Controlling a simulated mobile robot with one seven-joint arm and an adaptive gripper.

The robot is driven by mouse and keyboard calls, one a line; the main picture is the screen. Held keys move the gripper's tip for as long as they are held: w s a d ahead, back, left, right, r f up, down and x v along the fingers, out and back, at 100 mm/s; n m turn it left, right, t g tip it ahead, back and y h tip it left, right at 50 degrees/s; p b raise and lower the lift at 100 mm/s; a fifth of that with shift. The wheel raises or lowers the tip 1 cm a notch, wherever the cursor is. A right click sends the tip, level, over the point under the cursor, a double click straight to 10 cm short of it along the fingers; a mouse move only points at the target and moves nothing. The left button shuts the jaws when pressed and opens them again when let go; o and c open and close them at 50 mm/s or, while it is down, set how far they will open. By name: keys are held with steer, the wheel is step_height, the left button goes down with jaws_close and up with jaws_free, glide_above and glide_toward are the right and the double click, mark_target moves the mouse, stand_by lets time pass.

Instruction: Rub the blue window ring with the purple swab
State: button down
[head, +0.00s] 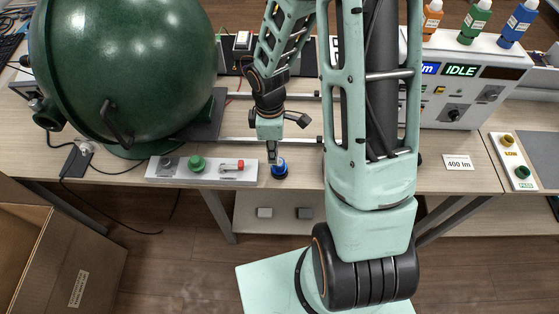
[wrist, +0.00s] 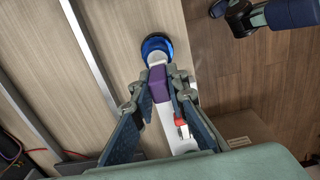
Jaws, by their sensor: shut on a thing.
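The blue window ring (head: 281,167) sits in a dark round base near the table's front edge, just right of a light grey strip. In the wrist view, the blue ring (wrist: 153,40) is at the top centre. My gripper (head: 272,153) points down at the ring's left side. In the wrist view, my gripper (wrist: 160,86) is shut on the purple swab (wrist: 158,87). The swab's white tip (wrist: 156,59) overlaps the ring's near part; whether it touches cannot be told. The swab is hard to make out in the head view.
The light grey strip (head: 180,181) holds a grey piece, a green knob (head: 197,164) and a red-and-white piece (head: 232,165). A large green sphere (head: 130,70) stands at left. A control box (head: 470,90) with bottles on top stands at right. An open cardboard box (head: 75,260) is on the floor.

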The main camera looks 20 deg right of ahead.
steer(key=shift+d, duration=0.1)
stand_by(0.5)
steer(key=shift+s+d, duration=0.1)
steer(key=shift+d, duration=0.15)
steer(key=shift+s+d+p, duration=0.25)
steer(key=shift+d, duration=0.45)
steer(key=shift+s+d+p, duration=0.2)
steer(key=shift+d, duration=0.5)
steer(key=shift+a, duration=0.15)
steer(key=shift+w+a+r, duration=0.1)
steer(key=shift+w+a, duration=0.2)
steer(key=shift+a, duration=0.55)
steer(key=shift+w+a, duration=0.25)
steer(key=shift+a, duration=0.55)
steer(key=shift+d, duration=0.1)
steer(key=shift+s+d, duration=0.3)
steer(key=shift+d, duration=0.55)
steer(key=shift+s+d, duration=0.25)
steer(key=shift+d, duration=0.6)
steer(key=shift+a, duration=0.1)
